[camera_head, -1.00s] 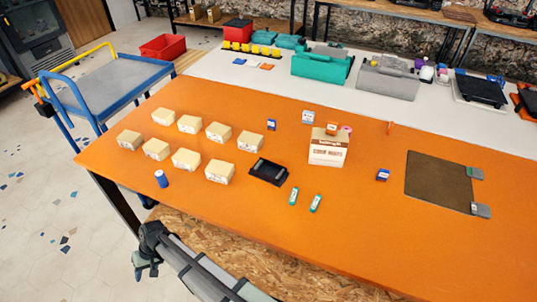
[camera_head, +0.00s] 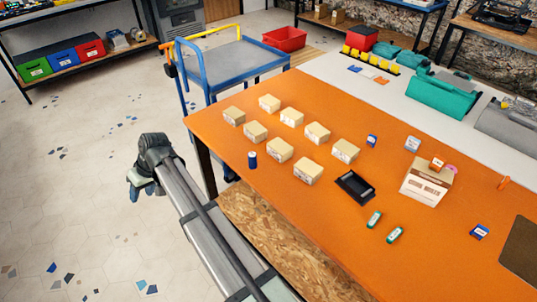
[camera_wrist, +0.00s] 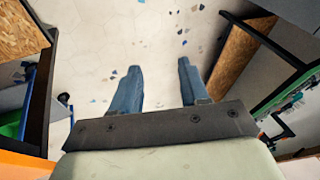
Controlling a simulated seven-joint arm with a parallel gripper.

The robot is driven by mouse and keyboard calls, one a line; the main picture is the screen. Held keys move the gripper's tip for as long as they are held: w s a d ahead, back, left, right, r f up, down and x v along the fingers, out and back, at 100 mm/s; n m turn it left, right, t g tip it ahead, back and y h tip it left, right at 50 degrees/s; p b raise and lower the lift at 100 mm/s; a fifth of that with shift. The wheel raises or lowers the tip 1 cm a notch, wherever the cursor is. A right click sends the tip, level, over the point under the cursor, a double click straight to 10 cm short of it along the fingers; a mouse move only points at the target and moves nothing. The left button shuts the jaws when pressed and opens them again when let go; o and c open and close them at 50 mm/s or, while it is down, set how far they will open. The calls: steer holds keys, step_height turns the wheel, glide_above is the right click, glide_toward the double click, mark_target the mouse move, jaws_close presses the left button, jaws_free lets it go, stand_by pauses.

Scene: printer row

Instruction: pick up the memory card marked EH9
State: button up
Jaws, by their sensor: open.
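Small blue-and-white cards stand or lie on the orange table (camera_head: 330,255): one card (camera_head: 372,141) behind the boxes, one card (camera_head: 479,231) towards the right. A paler card-like piece (camera_head: 412,144) is near the first. Their markings are too small to read, so I cannot tell which is EH9. My gripper (camera_head: 140,187) is off the table, over the floor to its left, far from the cards. In the wrist view my gripper (camera_wrist: 160,66) has its two fingers apart with only floor between them.
Several cream boxes (camera_head: 280,150), a blue cylinder (camera_head: 252,160), a black tray (camera_head: 355,187), two green-and-white pieces (camera_head: 374,219) and a carton (camera_head: 427,183) are on the table. A blue trolley (camera_head: 235,62) stands beyond its left end. The table's front strip is clear.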

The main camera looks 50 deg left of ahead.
steer(key=w+d+r+n+t, duration=0.1)
steer(key=w+d+r+n, duration=0.1)
steer(key=w+d, duration=0.65)
steer(key=w+d+r+n+t, duration=0.1)
steer(key=w+d, duration=0.2)
steer(key=w, duration=1.1)
steer(key=w+d+r+n+t, duration=0.15)
steer(key=w+d, duration=0.35)
steer(key=w, duration=0.6)
step_height(320, 180, up, 8)
steer(key=m+t+h, duration=0.1)
steer(key=m+h, duration=0.2)
steer(key=m, duration=0.2)
glide_above(484, 227)
steer(key=f, duration=0.7)
steer(key=shift+s+a+f, duration=0.1)
steer(key=shift+s+f, duration=0.2)
steer(key=shift+s, duration=0.1)
steer(key=shift+w+f, duration=0.2)
steer(key=shift+f, duration=1.15)
steer(key=shift+w+f, duration=0.15)
steer(key=shift+f, duration=1.2)
